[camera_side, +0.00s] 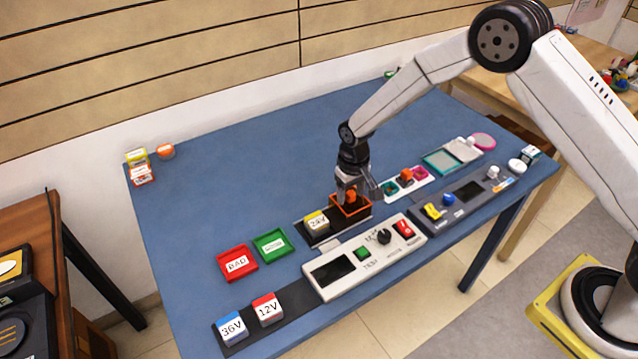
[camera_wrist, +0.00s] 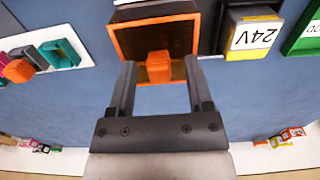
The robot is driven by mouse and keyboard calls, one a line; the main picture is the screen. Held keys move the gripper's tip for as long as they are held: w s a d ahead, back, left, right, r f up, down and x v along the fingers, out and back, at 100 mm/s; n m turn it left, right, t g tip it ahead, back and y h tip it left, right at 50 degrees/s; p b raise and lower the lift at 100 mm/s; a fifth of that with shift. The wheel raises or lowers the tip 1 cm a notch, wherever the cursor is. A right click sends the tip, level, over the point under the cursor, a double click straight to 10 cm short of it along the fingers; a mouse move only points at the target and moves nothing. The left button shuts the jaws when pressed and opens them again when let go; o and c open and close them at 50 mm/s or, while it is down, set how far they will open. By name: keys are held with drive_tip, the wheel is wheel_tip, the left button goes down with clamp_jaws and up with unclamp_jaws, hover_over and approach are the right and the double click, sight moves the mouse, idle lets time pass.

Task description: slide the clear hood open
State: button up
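The clear hood has an orange frame (camera_side: 366,208) and an orange knob (camera_side: 351,195). It sits over the right part of a black base (camera_side: 325,240) in the side view. Its frame (camera_wrist: 118,42) and knob (camera_wrist: 159,68) fill the top middle of the wrist view. A yellow-and-black 24V block (camera_side: 316,221) sits on the base to the left of the hood, uncovered. My gripper (camera_side: 350,193) points down at the knob. In the wrist view my gripper (camera_wrist: 161,72) is open, one finger on each side of the knob, with gaps showing.
A grey tester console (camera_side: 364,259) with a dark screen lies in front of the base. Red BAD (camera_side: 237,263) and green (camera_side: 270,246) trays lie to the left. A white strip with small coloured parts (camera_side: 406,182) lies to the right.

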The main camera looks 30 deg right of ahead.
sight(351, 193)
idle(0.3)
drive_tip(key=shift+r, duration=3.9)
drive_tip(key=shift+r, duration=0.1)
drive_tip(key=shift+r, duration=2.4)
clamp_jaws()
